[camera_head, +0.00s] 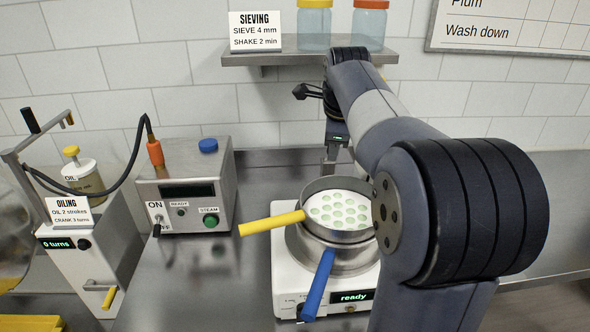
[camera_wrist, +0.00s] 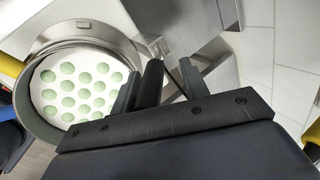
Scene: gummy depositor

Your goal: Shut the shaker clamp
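The shaker (camera_head: 284,262) is a white machine with a lit "ready" display. A round metal sieve (camera_head: 325,234) with a yellow handle sits on it, holding a white disc with green spots; a blue-handled pan is below. In the wrist view, metal clamp parts (camera_wrist: 205,57) stand beside the sieve rim. A black bar (camera_wrist: 152,80), apparently the clamp's lever, rises between the two fingers of my gripper (camera_wrist: 160,88). The fingers are apart, and I cannot tell whether they touch the bar. In the head view my gripper (camera_head: 336,150) is behind the sieve; the clamp is mostly hidden there.
A steam box (camera_head: 187,185) and an oiling machine (camera_head: 92,245) stand left of the shaker. A wall shelf (camera_head: 290,50) with two jars and a sieving card is above. The counter at right is clear beyond my arm.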

